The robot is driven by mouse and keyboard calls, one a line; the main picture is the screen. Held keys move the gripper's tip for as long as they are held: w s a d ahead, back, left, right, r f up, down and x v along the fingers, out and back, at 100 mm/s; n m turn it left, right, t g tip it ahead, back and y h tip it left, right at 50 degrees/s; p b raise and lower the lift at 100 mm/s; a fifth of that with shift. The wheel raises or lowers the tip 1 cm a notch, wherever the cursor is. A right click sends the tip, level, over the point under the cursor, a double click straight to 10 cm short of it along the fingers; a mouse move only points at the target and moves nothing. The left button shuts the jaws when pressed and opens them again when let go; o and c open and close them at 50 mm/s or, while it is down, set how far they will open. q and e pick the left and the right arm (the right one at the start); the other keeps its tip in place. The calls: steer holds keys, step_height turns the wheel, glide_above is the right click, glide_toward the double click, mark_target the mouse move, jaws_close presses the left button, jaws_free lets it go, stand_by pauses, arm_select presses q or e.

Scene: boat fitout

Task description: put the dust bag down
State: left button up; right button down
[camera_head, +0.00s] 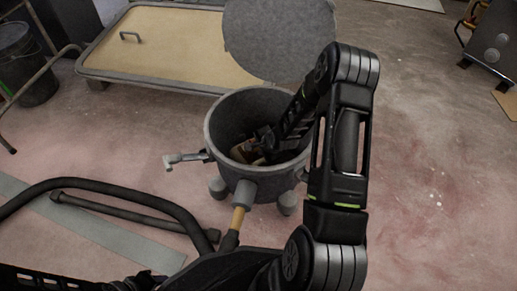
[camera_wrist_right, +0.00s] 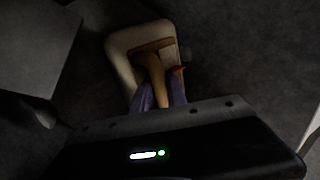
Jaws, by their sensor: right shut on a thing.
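The dust bag (camera_wrist_right: 120,47) is a pale, rounded piece with a tan and brown middle. My right gripper (camera_wrist_right: 158,92) is shut on it in the right wrist view. In the head view my right arm reaches down into an open grey drum (camera_head: 213,148), and the dust bag (camera_head: 240,152) shows as a small tan shape inside it, beside my right gripper (camera_head: 262,140). Dark shadow hides whether the bag touches the drum's bottom. My left gripper is not clearly in view.
A round grey lid (camera_head: 280,40) stands up behind the drum. A hose (camera_head: 240,215) joins the drum's front, and a latch (camera_head: 185,158) sticks out left. A tan-topped platform (camera_head: 170,50) lies behind. A dark bin (camera_head: 25,65) stands far left. Floor at right is clear.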

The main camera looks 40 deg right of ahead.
steer(key=c, duration=1.3)
jaws_free()
steer(key=shift+c, duration=0.2)
steer(key=shift+s+r, duration=0.1)
steer(key=p+v, duration=0.5)
steer(key=v, duration=0.7)
steer(key=shift+p, duration=0.3)
